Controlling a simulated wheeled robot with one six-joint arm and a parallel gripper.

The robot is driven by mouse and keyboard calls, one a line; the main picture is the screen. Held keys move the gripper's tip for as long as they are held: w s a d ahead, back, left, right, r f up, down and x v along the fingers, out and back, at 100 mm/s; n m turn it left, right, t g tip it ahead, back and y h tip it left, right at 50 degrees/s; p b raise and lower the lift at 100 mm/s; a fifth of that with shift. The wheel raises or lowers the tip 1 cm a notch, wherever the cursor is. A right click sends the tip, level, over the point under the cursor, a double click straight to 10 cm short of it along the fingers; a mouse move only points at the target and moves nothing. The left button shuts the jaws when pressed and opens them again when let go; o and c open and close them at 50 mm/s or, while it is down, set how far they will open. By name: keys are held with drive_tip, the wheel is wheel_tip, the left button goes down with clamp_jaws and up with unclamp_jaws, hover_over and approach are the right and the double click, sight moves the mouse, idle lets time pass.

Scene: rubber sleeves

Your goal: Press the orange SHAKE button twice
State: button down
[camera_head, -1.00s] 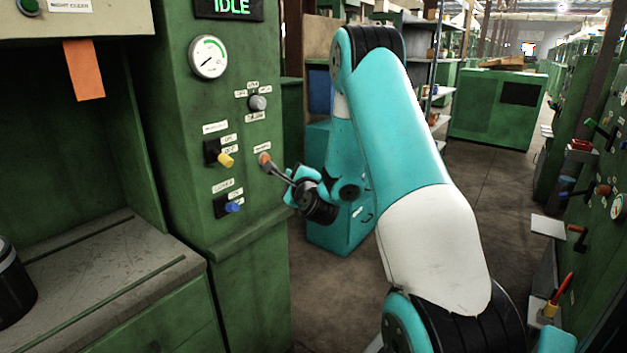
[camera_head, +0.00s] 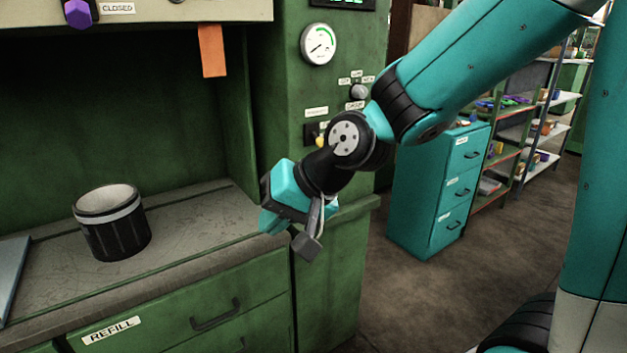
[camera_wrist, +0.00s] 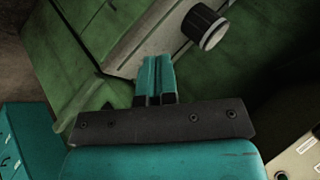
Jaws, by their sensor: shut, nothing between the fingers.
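The orange SHAKE button is not visible in either view now; my arm covers that part of the green control panel (camera_head: 345,260) in the head view. My gripper (camera_head: 272,222) is in front of the panel's lower left, near the bench's right end, pointing down. Its teal fingers also show in the wrist view (camera_wrist: 156,78), together and empty, above the bench edge. I see no contact with the panel.
A black can (camera_head: 115,232) with a pale band stands on the bench (camera_head: 190,215); it shows in the wrist view too (camera_wrist: 204,27). A REFILL drawer (camera_head: 200,315) is below. A teal cabinet (camera_head: 435,195) and shelves stand right. Floor between is clear.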

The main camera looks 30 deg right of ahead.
drive_tip(key=s+a+r+n+g+h, duration=0.1)
drive_tip(key=s+n+g, duration=0.4)
drive_tip(key=s+n, duration=0.5)
drive_tip(key=s+a, duration=0.1)
drive_tip(key=s, duration=0.6)
drive_tip(key=shift+g+h, duration=0.4)
drive_tip(key=shift+a, duration=0.1)
